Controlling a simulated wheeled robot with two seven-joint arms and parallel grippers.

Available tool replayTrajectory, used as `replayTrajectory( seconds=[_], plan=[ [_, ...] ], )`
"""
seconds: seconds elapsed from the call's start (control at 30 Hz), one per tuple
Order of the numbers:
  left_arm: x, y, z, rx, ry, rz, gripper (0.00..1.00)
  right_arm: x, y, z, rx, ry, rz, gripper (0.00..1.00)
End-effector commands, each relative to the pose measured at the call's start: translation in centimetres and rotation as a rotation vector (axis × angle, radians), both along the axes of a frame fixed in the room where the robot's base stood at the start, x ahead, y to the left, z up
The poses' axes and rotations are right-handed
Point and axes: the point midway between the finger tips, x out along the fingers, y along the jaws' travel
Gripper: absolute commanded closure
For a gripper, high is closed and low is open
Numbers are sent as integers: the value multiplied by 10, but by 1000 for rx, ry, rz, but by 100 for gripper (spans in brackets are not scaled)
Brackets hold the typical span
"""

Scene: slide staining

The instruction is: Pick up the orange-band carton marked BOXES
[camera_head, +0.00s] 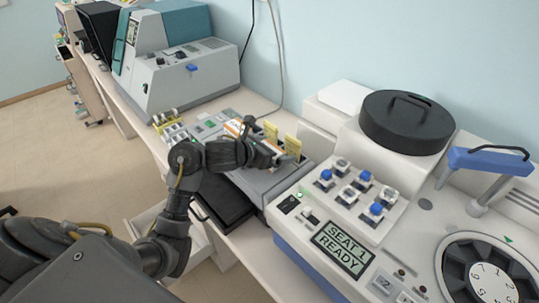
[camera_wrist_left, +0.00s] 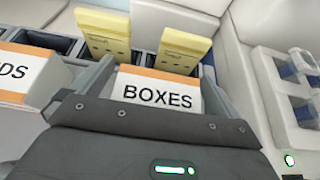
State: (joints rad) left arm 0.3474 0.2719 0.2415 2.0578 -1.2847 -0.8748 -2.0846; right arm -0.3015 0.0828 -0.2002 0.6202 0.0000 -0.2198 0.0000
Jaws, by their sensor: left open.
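The white carton marked BOXES (camera_wrist_left: 158,98) with an orange band along its top edge shows in the left wrist view. My left gripper (camera_wrist_left: 158,72) is open, with one finger at each side of this carton; I cannot tell whether either finger touches it. In the head view my left gripper (camera_head: 284,153) is over the grey rack on the bench and hides most of that carton. A second orange-band carton (camera_wrist_left: 28,78), its label ending in DS, stands to the left in the wrist view. My right gripper is not in view.
Two yellow blocks (camera_wrist_left: 106,34) (camera_wrist_left: 180,50) stand just behind the BOXES carton. A white machine (camera_head: 345,215) with blue-capped knobs and a screen reading SEAT 1 READY is close on the right. A grey-teal instrument (camera_head: 190,75) stands farther back on the bench.

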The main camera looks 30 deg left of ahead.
Motion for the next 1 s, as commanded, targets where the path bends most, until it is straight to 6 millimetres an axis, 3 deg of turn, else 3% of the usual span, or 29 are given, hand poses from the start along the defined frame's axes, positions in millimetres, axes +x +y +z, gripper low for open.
replayTrajectory(
  seconds=[0.2,0.57,0.83,1.0],
  plan=[
    [0,0,0,0,0,1,0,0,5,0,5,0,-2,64],
    [0,0,0,0,0,1,46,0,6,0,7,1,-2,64],
    [0,0,2,1,0,0,46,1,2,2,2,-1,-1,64],
    [1,0,17,2,-3,0,46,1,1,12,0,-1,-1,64]
  ],
)
